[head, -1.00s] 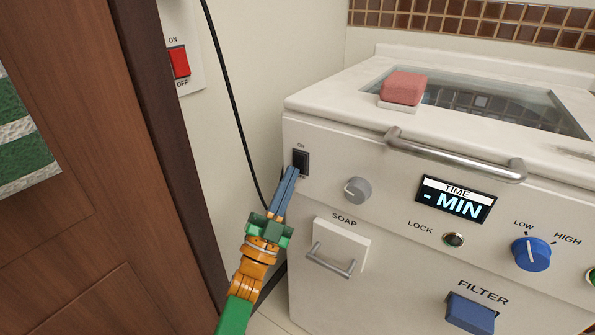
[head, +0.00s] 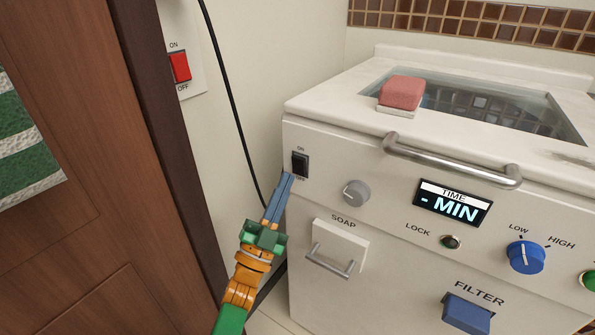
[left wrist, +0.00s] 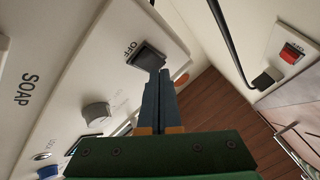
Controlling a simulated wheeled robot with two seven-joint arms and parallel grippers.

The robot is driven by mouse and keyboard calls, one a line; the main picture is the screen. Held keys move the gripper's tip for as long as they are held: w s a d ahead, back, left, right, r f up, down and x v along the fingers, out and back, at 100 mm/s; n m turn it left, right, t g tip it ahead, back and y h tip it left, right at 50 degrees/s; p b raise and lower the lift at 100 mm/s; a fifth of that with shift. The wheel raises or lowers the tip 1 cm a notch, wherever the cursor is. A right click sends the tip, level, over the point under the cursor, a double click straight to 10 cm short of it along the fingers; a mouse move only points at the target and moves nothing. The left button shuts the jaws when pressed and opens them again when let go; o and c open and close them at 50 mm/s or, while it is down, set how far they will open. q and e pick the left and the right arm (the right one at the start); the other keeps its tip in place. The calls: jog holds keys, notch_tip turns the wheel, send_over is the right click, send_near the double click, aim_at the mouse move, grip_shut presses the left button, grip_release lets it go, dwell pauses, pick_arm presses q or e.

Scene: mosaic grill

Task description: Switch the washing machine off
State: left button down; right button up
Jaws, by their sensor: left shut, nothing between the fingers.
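The white washing machine (head: 385,225) stands at the right with its lid closed. Its black rocker switch (head: 300,164) is at the front panel's upper left, with ON above it and OFF below it. The switch also shows in the left wrist view (left wrist: 149,57), beside the OFF label. The time display (head: 453,203) is lit and reads "- MIN". My left gripper (head: 287,176) is shut and empty, its blue fingertips just below and left of the switch. In the left wrist view the fingertips (left wrist: 158,74) are close to the switch; I cannot tell whether they touch it. My right gripper is not in view.
A red wall switch (head: 180,67) is at the left, with a black cable (head: 232,95) hanging beside it. A brown wooden door (head: 95,180) fills the left side. A grey knob (head: 356,193) and the soap drawer (head: 340,248) are right of my gripper.

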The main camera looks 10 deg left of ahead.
pick_arm(q)
jog(key=s+p, duration=0.1)
jog(key=s+a+p, duration=0.1)
jog(key=s, duration=0.1)
jog(key=s+p, duration=0.1)
jog(key=shift+s+a+r, duration=0.25)
jog(key=shift+a+r, duration=0.1)
jog(key=shift+r, duration=0.05)
